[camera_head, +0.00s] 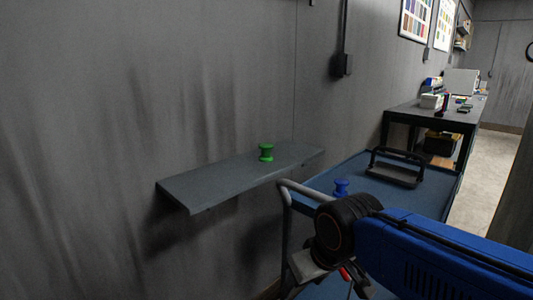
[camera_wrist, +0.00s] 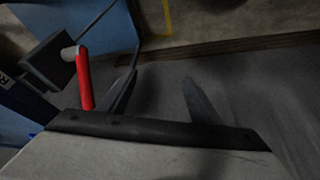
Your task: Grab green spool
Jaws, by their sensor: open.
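The green spool (camera_head: 266,152) stands upright on a narrow grey wall shelf (camera_head: 200,187) in the head view. My gripper (camera_head: 335,285) is low in the head view, in front of the blue cart and well below and to the right of the spool. In the wrist view my gripper (camera_wrist: 160,95) has its two dark fingers spread apart with nothing between them. The spool does not show in the wrist view.
A blue cart (camera_head: 345,170) with a grey handle stands right of the shelf. A dark table (camera_head: 405,108) with clutter stands behind. The shelf around the green spool is clear.

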